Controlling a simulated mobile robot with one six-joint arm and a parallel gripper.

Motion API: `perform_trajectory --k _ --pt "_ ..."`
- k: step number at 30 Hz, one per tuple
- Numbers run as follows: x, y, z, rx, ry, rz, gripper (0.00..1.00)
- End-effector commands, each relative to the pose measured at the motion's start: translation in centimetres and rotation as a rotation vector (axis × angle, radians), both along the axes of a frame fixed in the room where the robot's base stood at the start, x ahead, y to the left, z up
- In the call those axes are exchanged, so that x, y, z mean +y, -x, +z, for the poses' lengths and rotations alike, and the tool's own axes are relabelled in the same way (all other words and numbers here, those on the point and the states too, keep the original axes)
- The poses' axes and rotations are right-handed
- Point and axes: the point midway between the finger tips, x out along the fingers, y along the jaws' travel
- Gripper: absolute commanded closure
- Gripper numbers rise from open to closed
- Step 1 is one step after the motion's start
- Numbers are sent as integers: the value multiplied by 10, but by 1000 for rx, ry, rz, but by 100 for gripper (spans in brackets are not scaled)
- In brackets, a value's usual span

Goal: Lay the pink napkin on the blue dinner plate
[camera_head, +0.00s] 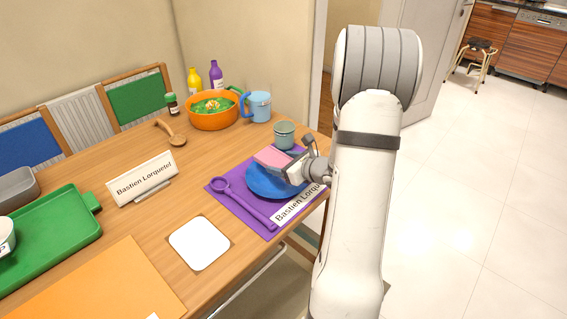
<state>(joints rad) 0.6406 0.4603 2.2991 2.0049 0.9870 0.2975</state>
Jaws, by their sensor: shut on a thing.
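The pink napkin (271,158) is a small flat folded piece held in my gripper (292,168). It appears over the far left part of the blue dinner plate (268,189). My gripper is shut on it, reaching in from the right. I cannot tell whether the napkin touches the plate. The plate lies on a purple placemat (218,184) near the table's right end. My gripper and arm hide the plate's right side.
A purple ladle-like spoon (243,205) lies left of the plate. A greenish cup (284,135) stands just behind it. A name strip (298,205) lies in front. An orange bowl (212,119) and blue mug (260,106) stand farther back. Bare wood (180,183) is left of the placemat.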

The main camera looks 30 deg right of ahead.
Motion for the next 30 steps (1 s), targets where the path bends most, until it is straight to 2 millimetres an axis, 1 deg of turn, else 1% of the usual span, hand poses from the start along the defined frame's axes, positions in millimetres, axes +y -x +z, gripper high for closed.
perform_trajectory --k 1,5,18,30 --pt "0 0 -10 -1 0 -1 71" --pt "-1 0 -17 -1 0 -1 71" --pt "-1 0 -17 0 0 -1 71" --pt "-1 0 -25 0 0 -1 71"
